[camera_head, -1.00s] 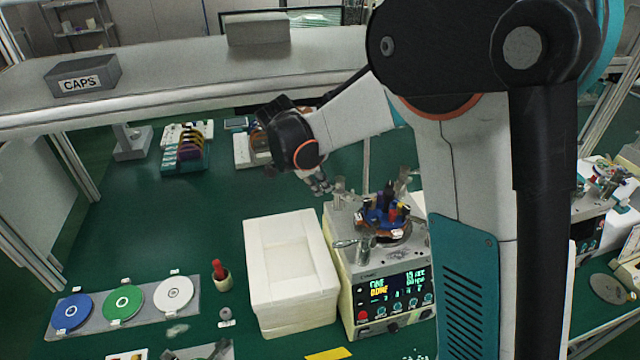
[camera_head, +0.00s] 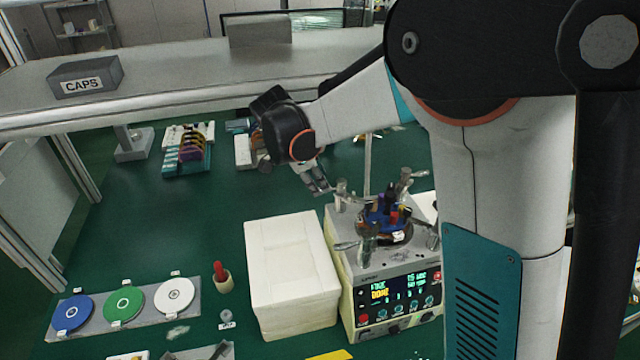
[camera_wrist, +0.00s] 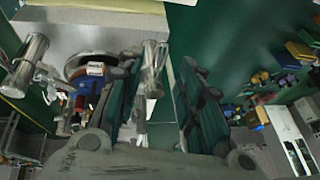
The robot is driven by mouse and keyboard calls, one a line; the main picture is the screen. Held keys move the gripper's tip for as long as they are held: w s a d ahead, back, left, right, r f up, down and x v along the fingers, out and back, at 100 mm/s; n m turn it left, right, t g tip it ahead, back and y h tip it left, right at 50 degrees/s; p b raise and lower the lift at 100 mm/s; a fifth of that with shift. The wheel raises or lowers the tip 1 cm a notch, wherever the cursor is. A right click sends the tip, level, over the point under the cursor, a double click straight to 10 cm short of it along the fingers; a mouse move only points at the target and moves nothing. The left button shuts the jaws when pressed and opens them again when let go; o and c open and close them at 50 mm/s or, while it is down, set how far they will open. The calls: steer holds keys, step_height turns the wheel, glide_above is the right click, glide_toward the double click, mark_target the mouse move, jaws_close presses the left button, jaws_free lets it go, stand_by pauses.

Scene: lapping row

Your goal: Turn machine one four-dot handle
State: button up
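The lapping machine (camera_head: 395,268) stands on the green bench, right of the white block, with a lit panel reading DONE. Its top carries metal posts with handles: back left (camera_head: 341,190), front left (camera_head: 367,246) and back right (camera_head: 405,183). A round plate with blue, red and black parts (camera_head: 384,222) sits among them. Dot marks cannot be made out. My gripper (camera_head: 318,182) is above the back-left corner of the machine. In the wrist view my gripper (camera_wrist: 158,68) has its fingers apart, with a metal post (camera_wrist: 152,70) showing beside the left finger; contact cannot be told.
A white block (camera_head: 290,270) stands close left of the machine. The CAPS box (camera_head: 84,77) sits on the shelf (camera_head: 190,75) above the bench. Blue, green and white discs lie on a strip (camera_head: 95,318) at front left. A red-topped item (camera_head: 221,276) stands nearby.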

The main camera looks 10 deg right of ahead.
steer(key=v, duration=0.9)
steer(key=s+d+n, duration=0.2)
steer(key=d, duration=0.3)
steer(key=s+d+f+n+t+y+b, duration=0.25)
steer(key=s+n+b, duration=0.55)
steer(key=s, duration=0.6)
steer(key=s+f+n+t+y+b, duration=0.2)
steer(key=s+f+n+b, duration=0.1)
steer(key=s+f+n, duration=0.5)
steer(key=shift+s+f+n+t+b, duration=0.3)
steer(key=shift+s+f+t, duration=0.05)
steer(key=shift+s+f, duration=0.55)
